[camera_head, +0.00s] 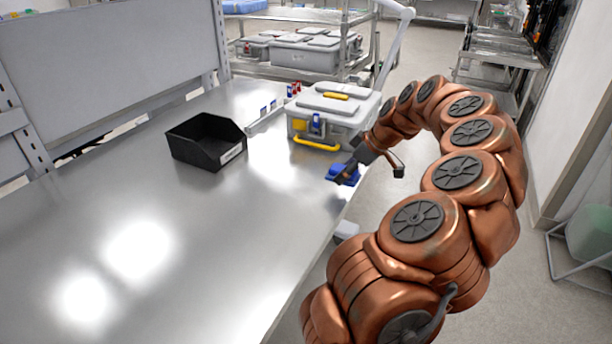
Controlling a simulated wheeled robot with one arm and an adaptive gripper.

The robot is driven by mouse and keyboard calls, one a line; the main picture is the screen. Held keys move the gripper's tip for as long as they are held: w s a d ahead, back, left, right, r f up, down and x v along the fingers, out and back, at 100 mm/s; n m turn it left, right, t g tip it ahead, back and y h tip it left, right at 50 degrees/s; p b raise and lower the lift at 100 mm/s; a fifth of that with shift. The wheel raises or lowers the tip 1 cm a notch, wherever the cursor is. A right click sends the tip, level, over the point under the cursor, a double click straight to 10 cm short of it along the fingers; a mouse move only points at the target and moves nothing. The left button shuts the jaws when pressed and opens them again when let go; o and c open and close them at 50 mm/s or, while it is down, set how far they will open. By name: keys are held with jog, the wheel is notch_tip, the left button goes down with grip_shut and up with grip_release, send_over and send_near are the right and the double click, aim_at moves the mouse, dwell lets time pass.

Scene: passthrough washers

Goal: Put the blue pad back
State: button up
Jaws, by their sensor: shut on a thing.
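The blue pad (343,174) is a small flat blue piece near the right edge of the metal table. My gripper (346,177) is shut on it, at the end of my copper-coloured arm. The gripper's fingers partly cover the pad, and I cannot tell whether the pad touches the table. A grey lidded case (335,115) with yellow handles and a blue latch stands just behind the pad on the table.
The metal table (220,240) is clear in front and at left. A black open bin (206,140) stands left of the case. Small coloured items (292,89) stand along the back. A cart with grey cases (305,52) is beyond the table.

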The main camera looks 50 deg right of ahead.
jog(key=p, duration=0.3)
send_over(301, 182)
jog(key=s, duration=0.2)
jog(key=shift+w+d+f, duration=0.1)
jog(key=shift+d+f, duration=0.05)
jog(key=shift+f, duration=0.35)
jog(key=shift+f+p, duration=0.95)
jog(key=shift+f, duration=0.85)
jog(key=shift+f+b, duration=0.15)
jog(key=shift+b, duration=0.15)
jog(key=o, duration=1.1)
